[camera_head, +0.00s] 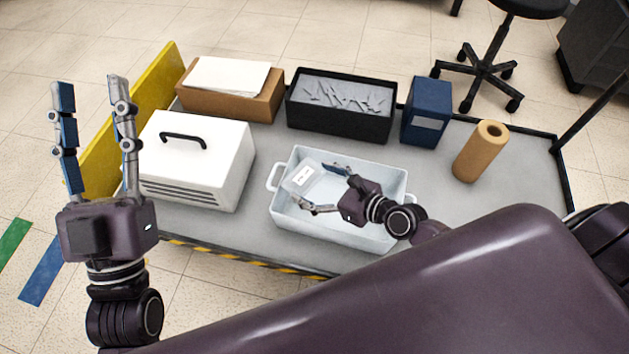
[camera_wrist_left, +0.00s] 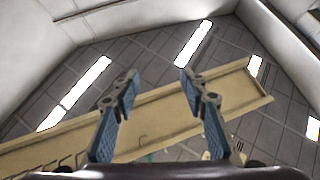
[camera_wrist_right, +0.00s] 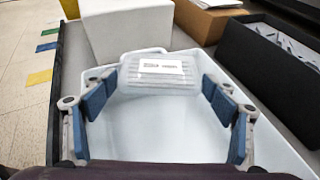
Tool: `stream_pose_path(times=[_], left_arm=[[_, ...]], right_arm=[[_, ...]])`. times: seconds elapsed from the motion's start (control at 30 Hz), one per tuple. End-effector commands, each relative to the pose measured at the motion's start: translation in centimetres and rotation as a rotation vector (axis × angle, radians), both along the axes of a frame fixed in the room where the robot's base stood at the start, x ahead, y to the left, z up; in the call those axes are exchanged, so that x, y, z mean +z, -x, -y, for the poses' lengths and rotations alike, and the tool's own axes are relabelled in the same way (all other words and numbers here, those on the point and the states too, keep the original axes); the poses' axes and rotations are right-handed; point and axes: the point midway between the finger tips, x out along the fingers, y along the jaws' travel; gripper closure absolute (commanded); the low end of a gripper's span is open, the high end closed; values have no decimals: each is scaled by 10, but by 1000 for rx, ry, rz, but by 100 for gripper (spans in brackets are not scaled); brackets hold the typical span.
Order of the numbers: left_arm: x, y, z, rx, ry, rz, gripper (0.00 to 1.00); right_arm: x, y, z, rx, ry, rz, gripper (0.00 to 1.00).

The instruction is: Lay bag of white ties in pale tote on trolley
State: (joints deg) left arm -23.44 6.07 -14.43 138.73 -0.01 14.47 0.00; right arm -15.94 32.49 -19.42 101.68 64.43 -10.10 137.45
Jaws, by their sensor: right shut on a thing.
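The bag of white ties (camera_head: 298,179) is a clear pack with a white label. It also shows in the right wrist view (camera_wrist_right: 158,72). My right gripper (camera_head: 322,188) is shut on it, with a finger at each side. In the head view the bag lies over the left part of the pale tote (camera_head: 345,232); I cannot tell whether it touches the floor of the tote. The tote stands on the grey trolley (camera_head: 455,215), and its bare inside shows in the right wrist view (camera_wrist_right: 155,128). My left gripper (camera_head: 91,92) is open and empty, raised left of the trolley.
A white case with a black handle (camera_head: 195,160) stands left of the tote. Behind are a cardboard box with paper (camera_head: 232,105), a black bin of grey pieces (camera_head: 338,122) and a blue box (camera_head: 427,112). A brown roll (camera_head: 480,152) stands to the right.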

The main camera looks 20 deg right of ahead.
Motion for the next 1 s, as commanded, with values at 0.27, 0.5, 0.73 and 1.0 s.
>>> stream_pose_path(times=[0.27, 0.5, 0.73, 1.0], left_arm=[[8, 6, 0, -3, 12, 42, 60], [12, 11, -1, -6, 22, 72, 60], [15, 14, -1, -7, 28, 90, 60], [14, 14, -1, -7, 27, 87, 60]], right_arm=[[-2, 0, 0, 0, -1, 1, 45], [-4, 0, 0, 0, -1, 1, 45], [-4, 0, 0, 0, -1, 1, 45], [-5, 0, 0, 0, 0, 0, 4]])
